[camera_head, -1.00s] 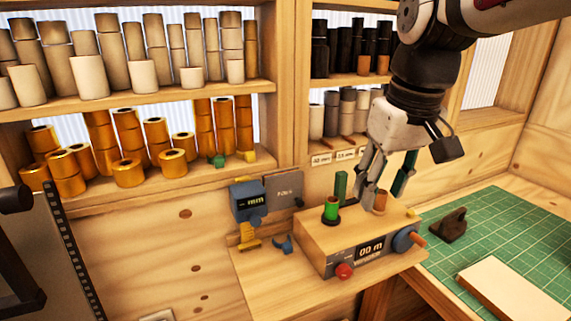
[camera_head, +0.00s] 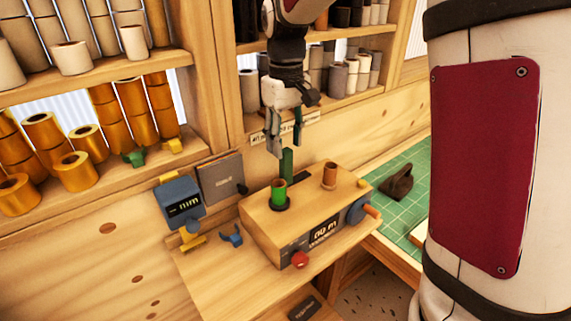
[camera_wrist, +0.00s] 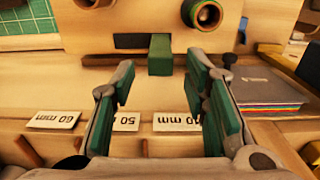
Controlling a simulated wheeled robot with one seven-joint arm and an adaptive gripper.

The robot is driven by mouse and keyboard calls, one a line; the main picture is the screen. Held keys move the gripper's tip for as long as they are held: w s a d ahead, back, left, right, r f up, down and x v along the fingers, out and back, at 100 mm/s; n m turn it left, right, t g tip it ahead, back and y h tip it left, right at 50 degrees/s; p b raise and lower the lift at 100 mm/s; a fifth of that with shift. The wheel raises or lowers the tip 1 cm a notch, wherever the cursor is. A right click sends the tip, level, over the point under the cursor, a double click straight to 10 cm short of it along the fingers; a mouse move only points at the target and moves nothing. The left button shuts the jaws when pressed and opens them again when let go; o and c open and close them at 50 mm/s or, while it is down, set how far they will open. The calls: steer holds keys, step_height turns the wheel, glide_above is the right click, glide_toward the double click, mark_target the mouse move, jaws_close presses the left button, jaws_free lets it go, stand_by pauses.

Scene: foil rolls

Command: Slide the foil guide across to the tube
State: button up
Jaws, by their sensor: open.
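The foil guide, an upright green block (camera_head: 287,163), stands at the left end of a dark slot at the back of the wooden winder box (camera_head: 262,222). A bare brown tube (camera_head: 330,174) stands upright on the box to its right. A green foil roll (camera_head: 279,193) stands in front of the guide, to the left of the tube. My gripper (camera_head: 286,145) is open and empty, fingers pointing down, just above the guide. In the wrist view my gripper (camera_wrist: 160,88) has its fingers apart, and the guide (camera_wrist: 159,55) shows beyond the gap between them. I cannot tell any contact.
A blue meter (camera_head: 180,204) stands left. Shelves with gold rolls (camera_head: 78,170) rise behind. Size labels (camera_wrist: 52,119) lie near the fingers. A green mat (camera_head: 407,203) is right.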

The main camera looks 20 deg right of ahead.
mark_target(286, 167)
step_height(286, 167, down, 8)
steer(key=shift+r+p, duration=0.25)
steer(key=shift+p, duration=0.25)
jaws_close()
